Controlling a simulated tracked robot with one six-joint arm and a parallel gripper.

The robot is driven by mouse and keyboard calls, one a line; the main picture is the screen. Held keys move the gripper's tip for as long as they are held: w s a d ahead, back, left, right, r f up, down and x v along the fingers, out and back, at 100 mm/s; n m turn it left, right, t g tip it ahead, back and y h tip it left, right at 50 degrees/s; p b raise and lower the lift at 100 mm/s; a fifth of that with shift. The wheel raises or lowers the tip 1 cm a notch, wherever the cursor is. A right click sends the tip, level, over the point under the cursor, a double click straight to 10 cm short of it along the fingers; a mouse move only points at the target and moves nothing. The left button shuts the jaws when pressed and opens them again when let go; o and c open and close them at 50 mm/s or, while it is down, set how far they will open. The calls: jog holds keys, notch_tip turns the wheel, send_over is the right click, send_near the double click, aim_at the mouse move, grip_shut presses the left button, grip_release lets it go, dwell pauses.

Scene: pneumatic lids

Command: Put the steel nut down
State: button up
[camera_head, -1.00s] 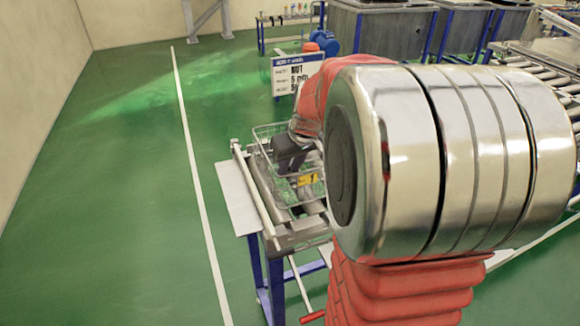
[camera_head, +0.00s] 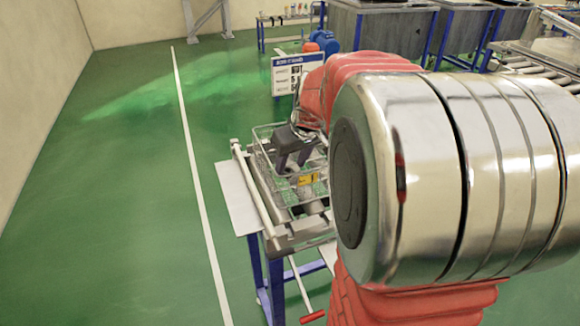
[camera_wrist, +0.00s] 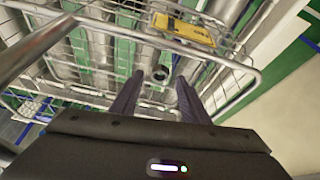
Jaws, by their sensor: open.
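A small round grey piece with a dark hole, which looks like the steel nut (camera_wrist: 160,73), shows between and beyond my fingertips in the wrist view. It appears to lie low in the wire basket, apart from the fingers. I cannot make it out in the head view. My gripper (camera_wrist: 160,80) is open, its two dark fingers spread with nothing between them. In the head view my gripper (camera_head: 292,163) hangs over the wire basket (camera_head: 262,132). The basket has a yellow tag (camera_head: 307,181), also visible in the wrist view (camera_wrist: 184,29).
The basket stands on a blue-legged roller stand (camera_head: 262,290). Its wire rim (camera_wrist: 236,66) passes close around my fingers. A white sign (camera_head: 285,76) stands behind. Green floor to the left is clear. Grey bins (camera_head: 385,38) stand at the back.

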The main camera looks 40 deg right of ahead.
jog(key=v, duration=0.9)
jog(key=shift+s+r, duration=0.2)
jog(key=shift+r, duration=0.2)
jog(key=shift+s, duration=0.1)
